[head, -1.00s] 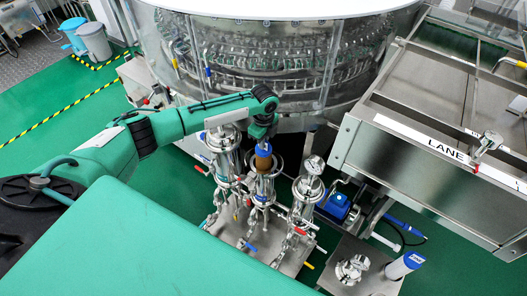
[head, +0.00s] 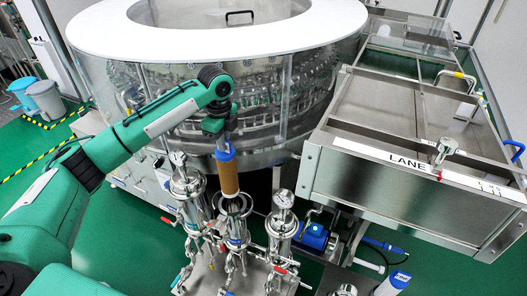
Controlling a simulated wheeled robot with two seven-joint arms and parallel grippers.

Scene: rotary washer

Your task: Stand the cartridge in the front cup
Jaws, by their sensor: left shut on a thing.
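The cartridge (head: 229,176) is a tan-brown cylinder with a blue top. My left gripper (head: 223,141) is shut on its top end and holds it nearly upright, slightly tilted. The cartridge hangs over the middle steel housing (head: 236,228), which has an open ring at its top. Its lower end is at about the ring's height; I cannot tell whether it is just above the ring or slightly inside it. I cannot tell for certain which holder is the front cup. My right gripper is out of view.
Steel housings with gauges stand on the left (head: 188,192) and right (head: 282,221) of the middle one. A white cylinder with a blue label (head: 395,283) stands at the lower right. The rotary washer (head: 240,100) is behind, and the LANE conveyor (head: 400,190) is at right.

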